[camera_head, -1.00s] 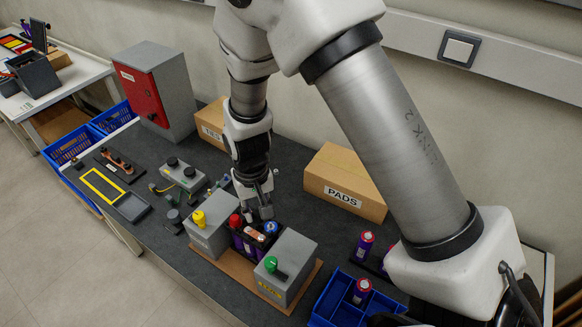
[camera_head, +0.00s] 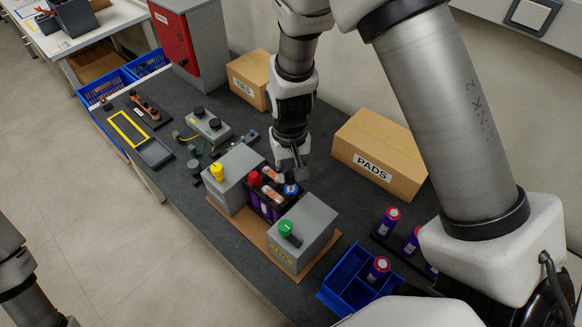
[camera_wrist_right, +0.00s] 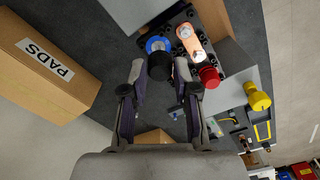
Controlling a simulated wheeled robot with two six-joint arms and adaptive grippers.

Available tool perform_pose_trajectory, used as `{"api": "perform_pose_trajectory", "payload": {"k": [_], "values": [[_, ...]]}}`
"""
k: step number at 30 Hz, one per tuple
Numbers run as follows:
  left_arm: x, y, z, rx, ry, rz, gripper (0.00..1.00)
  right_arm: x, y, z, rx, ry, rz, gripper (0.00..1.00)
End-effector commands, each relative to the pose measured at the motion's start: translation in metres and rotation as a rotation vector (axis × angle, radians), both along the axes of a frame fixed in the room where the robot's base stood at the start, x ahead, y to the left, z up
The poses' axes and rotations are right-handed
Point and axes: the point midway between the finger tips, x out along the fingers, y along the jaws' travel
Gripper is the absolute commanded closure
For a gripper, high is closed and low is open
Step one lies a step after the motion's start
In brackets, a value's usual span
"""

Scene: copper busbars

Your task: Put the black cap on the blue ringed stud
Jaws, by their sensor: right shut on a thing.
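The black cap (camera_wrist_right: 160,70) is between the fingertips of my right gripper (camera_wrist_right: 160,75), which is shut on it. The blue ringed stud (camera_head: 290,190) is at the right end of the cell block. In the wrist view the cap overlaps the near side of the blue ring (camera_wrist_right: 158,44) and hides part of it. I cannot tell whether they touch. In the head view my right gripper (camera_head: 299,168) is just above the blue ring. Part of my left arm shows at the lower left, but its gripper is out of frame.
A red cap (camera_head: 254,178) and copper busbars (camera_wrist_right: 191,47) are beside the blue ring. Grey blocks with a yellow knob (camera_head: 217,172) and a green knob (camera_head: 285,227) flank the cells. A PADS box (camera_head: 383,150) stands behind; a blue bin (camera_head: 347,270) is at the right.

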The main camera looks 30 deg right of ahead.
Motion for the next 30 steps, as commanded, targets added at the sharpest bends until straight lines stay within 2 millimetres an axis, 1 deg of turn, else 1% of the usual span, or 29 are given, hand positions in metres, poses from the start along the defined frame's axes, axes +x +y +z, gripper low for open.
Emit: {"api": "perform_pose_trajectory", "payload": {"k": [13,19,30], "values": [[-0.0001,0.0000,0.0008,0.000,0.000,0.000,0.60,-0.0025,0.0021,0.0021,-0.003,-0.001,0.013,0.93],[-0.0001,-0.0001,0.0062,0.000,0.000,0.000,0.60,-0.0005,-0.0006,-0.0010,0.000,0.003,0.015,0.93],[0.0000,0.0000,0.0066,0.000,0.000,0.000,0.60,-0.0001,-0.0011,-0.0021,0.000,0.002,0.015,0.93]]}}
